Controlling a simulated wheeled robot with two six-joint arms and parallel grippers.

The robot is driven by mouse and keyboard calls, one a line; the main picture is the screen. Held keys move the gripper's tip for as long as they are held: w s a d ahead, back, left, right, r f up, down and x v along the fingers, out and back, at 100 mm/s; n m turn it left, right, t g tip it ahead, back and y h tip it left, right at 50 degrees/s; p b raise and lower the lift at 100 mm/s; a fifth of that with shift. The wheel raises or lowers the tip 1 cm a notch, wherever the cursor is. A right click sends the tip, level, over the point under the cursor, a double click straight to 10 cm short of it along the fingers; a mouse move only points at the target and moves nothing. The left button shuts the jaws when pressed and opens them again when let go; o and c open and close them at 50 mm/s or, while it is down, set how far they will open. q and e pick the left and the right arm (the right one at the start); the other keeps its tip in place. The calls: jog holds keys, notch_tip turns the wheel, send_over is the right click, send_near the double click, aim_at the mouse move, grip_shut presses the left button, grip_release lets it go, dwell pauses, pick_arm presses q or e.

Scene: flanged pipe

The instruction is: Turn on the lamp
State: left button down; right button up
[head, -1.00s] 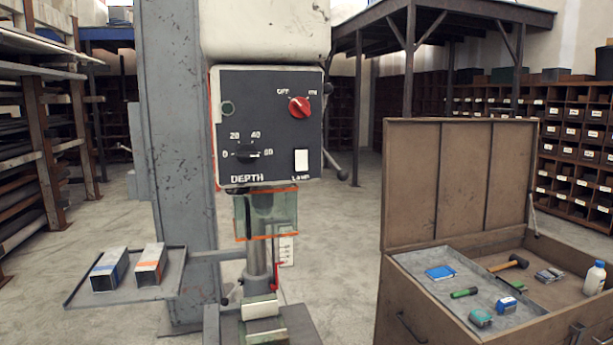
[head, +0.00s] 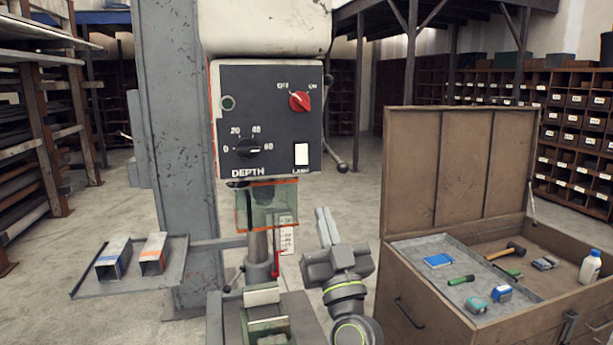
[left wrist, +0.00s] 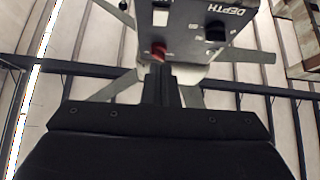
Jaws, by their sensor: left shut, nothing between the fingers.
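The white lamp switch (head: 301,154) sits at the lower right of the dark control panel (head: 262,108) on the drill press, above a label that appears to read LAMP. It also shows in the left wrist view (left wrist: 160,17), where the panel appears upside down. My left gripper (head: 325,213) points upward below and slightly right of the switch, apart from it. Its fingers are shut and empty. In the left wrist view the closed fingers (left wrist: 159,72) overlap the picture just below the red knob (left wrist: 158,50). My right gripper is in neither view.
A red off/on knob (head: 299,101) and a black depth knob (head: 248,148) share the panel. A lever with a ball end (head: 342,167) sticks out at its right. A clear guard (head: 262,205) hangs below. An open tool chest (head: 455,170) stands right, a side tray (head: 178,262) left.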

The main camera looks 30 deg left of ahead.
aim_at(302, 157)
pick_arm(q)
jog(key=shift+w, duration=0.1)
jog(key=p+x, duration=0.3)
jog(key=x, duration=0.1)
jog(key=f+p+x, duration=0.1)
jog(key=p+x, duration=0.2)
jog(key=x, duration=0.1)
jog(key=p+x, duration=0.3)
jog(key=x, duration=0.1)
jog(key=shift+w+a+f, duration=0.25)
jog(key=shift+w+a, duration=0.2)
jog(key=shift+w+a+f, duration=0.2)
jog(key=shift+w+a, duration=0.15)
jog(key=shift+a, duration=0.05)
